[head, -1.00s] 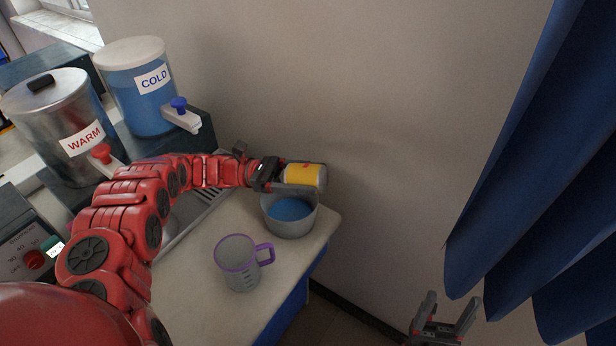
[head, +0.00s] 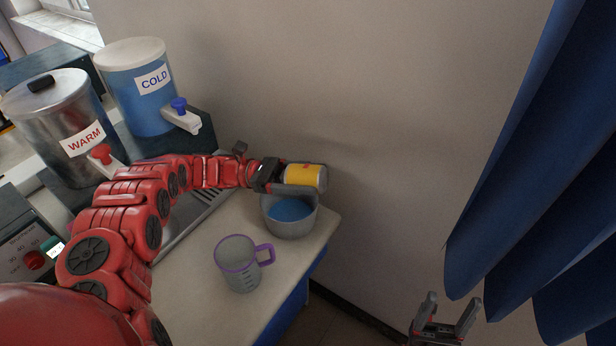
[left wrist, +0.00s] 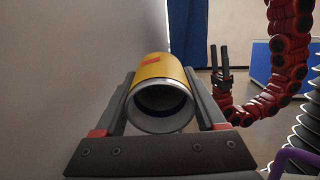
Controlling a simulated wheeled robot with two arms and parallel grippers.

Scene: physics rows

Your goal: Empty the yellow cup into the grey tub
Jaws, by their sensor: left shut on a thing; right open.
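The yellow cup (head: 302,177) lies on its side in my left gripper (head: 290,178), above the grey tub. In the left wrist view the cup (left wrist: 158,68) sits between the two fingers (left wrist: 160,100), and its round grey-rimmed end faces the camera with a dark interior. The grey tub (head: 291,228) stands on the counter near its right edge, with blue liquid (head: 290,209) in it. No stream shows between cup and tub. My right gripper (head: 446,316) is open and empty, low at the right, off the counter; it also shows in the left wrist view (left wrist: 218,58).
A clear measuring jug with a purple rim (head: 240,268) stands on the counter (head: 200,300) in front of the tub. WARM (head: 62,120) and COLD (head: 140,90) dispensers stand at the left. A wall (head: 380,120) is close behind; blue curtains (head: 540,200) hang at right.

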